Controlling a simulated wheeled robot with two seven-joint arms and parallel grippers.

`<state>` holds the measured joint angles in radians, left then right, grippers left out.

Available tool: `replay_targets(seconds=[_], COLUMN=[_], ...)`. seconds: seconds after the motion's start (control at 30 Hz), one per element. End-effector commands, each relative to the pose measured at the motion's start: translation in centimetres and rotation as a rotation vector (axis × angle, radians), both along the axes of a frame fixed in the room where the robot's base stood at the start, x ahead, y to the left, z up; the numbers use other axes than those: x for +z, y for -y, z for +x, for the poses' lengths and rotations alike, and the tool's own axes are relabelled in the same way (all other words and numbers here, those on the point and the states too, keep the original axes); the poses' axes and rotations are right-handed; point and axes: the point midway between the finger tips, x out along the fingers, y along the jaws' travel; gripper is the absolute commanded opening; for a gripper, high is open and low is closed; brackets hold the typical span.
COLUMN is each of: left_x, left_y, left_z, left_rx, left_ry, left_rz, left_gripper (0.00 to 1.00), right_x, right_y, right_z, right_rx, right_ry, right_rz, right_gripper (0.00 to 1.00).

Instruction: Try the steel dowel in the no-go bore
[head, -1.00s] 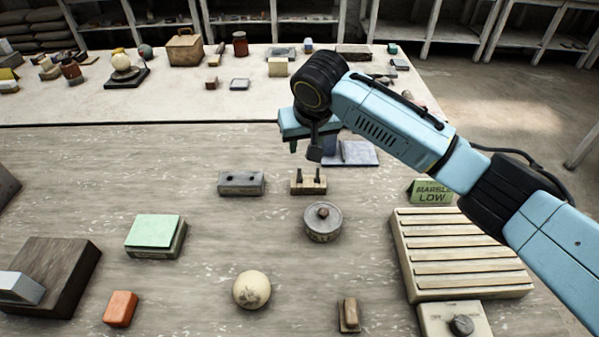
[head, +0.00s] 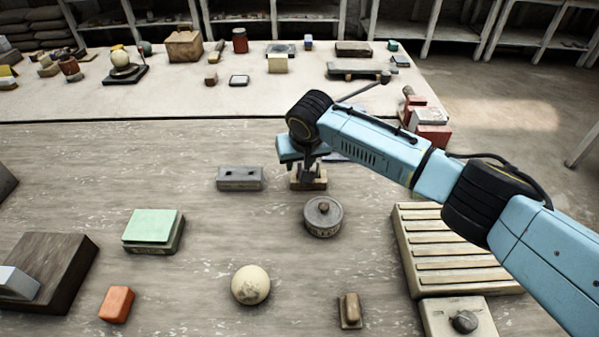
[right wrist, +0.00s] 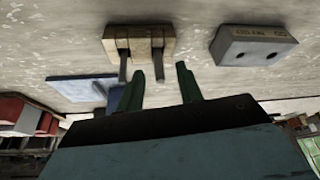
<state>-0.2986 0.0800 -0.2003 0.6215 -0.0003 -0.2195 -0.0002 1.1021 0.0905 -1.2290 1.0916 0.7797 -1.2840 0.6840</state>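A wooden stand (head: 309,184) holds two upright dark grey dowels. In the right wrist view the stand (right wrist: 155,42) shows with its left dowel (right wrist: 122,62) and right dowel (right wrist: 158,66); I cannot tell which is the steel one. My right gripper (head: 308,166) is directly over the stand. In the wrist view its green fingers are apart, and the right dowel's end lies in line with the gap between the fingertips (right wrist: 161,76); contact does not show. A grey block (head: 240,183) with two bores stands left of the stand, both bores empty. My left gripper is not in view.
A round grey lidded tin (head: 323,220) stands just in front of the stand. A slatted wooden rack (head: 455,250) lies under my right forearm. A pale sphere (head: 250,285), a green-topped block (head: 152,228) and an orange block (head: 116,304) lie nearer.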

Motion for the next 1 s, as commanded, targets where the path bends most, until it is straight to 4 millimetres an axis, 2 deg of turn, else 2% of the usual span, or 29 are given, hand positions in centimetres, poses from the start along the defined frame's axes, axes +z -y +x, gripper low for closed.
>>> replay_targets(seconds=[0.07,0.33,0.63,0.73,0.87,1.0], left_x=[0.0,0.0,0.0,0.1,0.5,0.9], left_y=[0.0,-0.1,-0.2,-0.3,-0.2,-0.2], left_z=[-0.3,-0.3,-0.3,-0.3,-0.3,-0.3], left_rx=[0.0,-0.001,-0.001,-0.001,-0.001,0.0], left_ry=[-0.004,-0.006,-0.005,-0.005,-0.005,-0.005], left_rz=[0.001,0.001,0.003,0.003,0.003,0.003], left_gripper=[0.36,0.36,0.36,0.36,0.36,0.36], right_x=[0.0,0.0,0.1,0.7,2.9,5.9], right_y=[0.0,0.0,0.0,0.0,0.0,0.0], right_z=[0.0,0.0,0.0,0.0,0.0,0.1], right_rx=[0.0,0.0,-0.001,-0.001,0.001,-0.001], right_ry=[0.0,0.0,0.0,0.001,0.002,0.003], right_rz=[0.0,0.0,0.0,0.001,0.003,0.002], right_gripper=[0.35,0.0,0.0,0.0,0.0,0.0])
